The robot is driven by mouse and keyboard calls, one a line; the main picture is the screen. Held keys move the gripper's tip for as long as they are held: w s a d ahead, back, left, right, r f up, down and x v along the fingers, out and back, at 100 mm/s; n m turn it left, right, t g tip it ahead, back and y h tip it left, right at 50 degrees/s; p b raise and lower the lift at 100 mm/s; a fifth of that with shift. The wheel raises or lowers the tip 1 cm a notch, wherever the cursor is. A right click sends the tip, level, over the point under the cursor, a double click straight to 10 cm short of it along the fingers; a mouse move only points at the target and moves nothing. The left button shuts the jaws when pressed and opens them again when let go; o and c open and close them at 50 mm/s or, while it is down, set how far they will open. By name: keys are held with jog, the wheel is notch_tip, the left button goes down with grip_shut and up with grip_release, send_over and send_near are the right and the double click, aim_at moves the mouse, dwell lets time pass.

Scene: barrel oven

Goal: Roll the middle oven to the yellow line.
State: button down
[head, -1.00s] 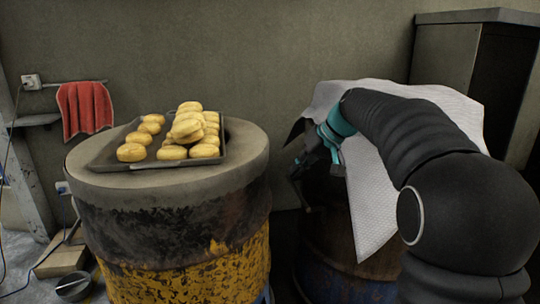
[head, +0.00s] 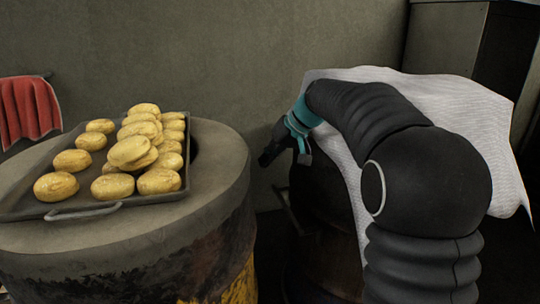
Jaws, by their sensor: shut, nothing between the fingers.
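Two barrel ovens show; I cannot tell which is the middle one. The left barrel oven (head: 215,210) has a thick grey rim and worn dark and yellow sides. The right barrel oven (head: 325,235) is dark, with a white cloth (head: 470,105) draped over its top and a handle-like bar on its left side. My gripper (head: 272,156) is shut and empty, at the upper left edge of the right oven, in the gap between the two. I cannot tell whether it touches the oven. My arm hides part of the oven and cloth. No yellow line is in view.
A dark tray (head: 72,213) of several golden buns (head: 130,150) sits on the left oven. A red towel (head: 28,108) hangs on the wall at the left. A dark cabinet (head: 445,40) stands behind at the right. A narrow dark gap separates the ovens.

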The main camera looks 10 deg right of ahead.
jog(key=x, duration=0.6)
jog(key=shift+f, duration=0.25)
jog(key=shift+a, duration=0.25)
